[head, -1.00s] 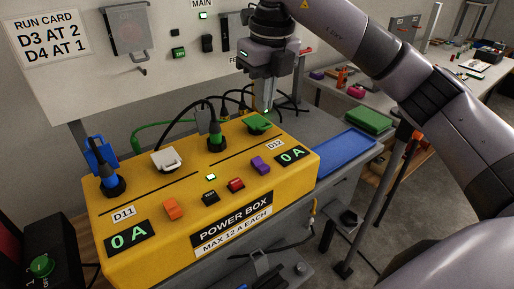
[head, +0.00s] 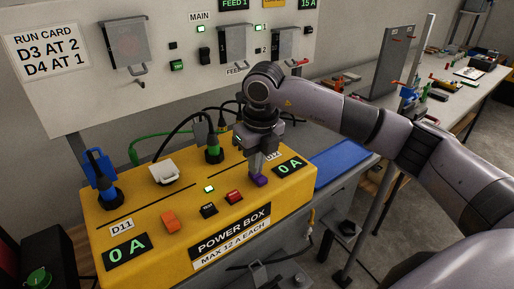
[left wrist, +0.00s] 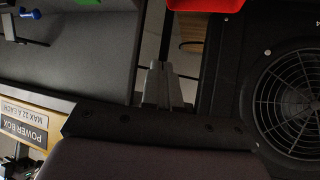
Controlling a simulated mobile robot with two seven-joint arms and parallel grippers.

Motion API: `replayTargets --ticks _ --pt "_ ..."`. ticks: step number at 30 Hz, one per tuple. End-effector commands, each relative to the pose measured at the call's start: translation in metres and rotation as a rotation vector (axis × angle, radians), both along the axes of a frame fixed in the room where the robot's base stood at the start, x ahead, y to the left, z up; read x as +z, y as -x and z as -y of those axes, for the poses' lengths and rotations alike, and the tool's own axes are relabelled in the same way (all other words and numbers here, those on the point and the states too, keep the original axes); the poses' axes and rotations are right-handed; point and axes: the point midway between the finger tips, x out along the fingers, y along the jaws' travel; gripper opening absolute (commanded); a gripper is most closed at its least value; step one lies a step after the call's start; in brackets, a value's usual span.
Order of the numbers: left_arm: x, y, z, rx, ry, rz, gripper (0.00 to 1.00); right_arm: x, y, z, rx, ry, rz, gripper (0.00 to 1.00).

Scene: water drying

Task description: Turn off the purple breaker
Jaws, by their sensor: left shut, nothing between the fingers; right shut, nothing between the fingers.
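The purple breaker (head: 260,181) is a small rocker on the front right of the yellow power box (head: 150,212), below the D12 label. My right gripper (head: 256,174) is shut and points down. Its fingertips are right at the purple breaker and cover part of it; whether they touch it I cannot tell. My left gripper (left wrist: 163,88) shows in the left wrist view, shut and empty, away from the breaker.
An orange breaker (head: 170,221), a black button (head: 208,210) and a red button (head: 234,196) are on the same box. Two displays read 0 A (head: 126,253). Plugs and cables stand behind. A blue tray (head: 343,158) lies right of the box.

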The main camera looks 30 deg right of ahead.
Motion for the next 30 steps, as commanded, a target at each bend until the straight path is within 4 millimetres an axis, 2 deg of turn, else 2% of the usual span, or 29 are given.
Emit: replayTargets --ticks 11,17,30 --pt "0.0 -0.001 0.0 0.0 0.0 0.002 0.0 -0.003 0.0 0.0 0.0 0.0 0.0 0.0" --pt "-0.012 -0.001 0.0 0.0 -0.001 0.003 0.0 -0.015 -0.003 0.0 -0.002 0.0 -0.001 0.0" --pt "-0.008 -0.001 0.0 0.0 -0.001 0.002 0.0 -0.015 0.004 0.0 0.001 0.001 -0.009 0.0"
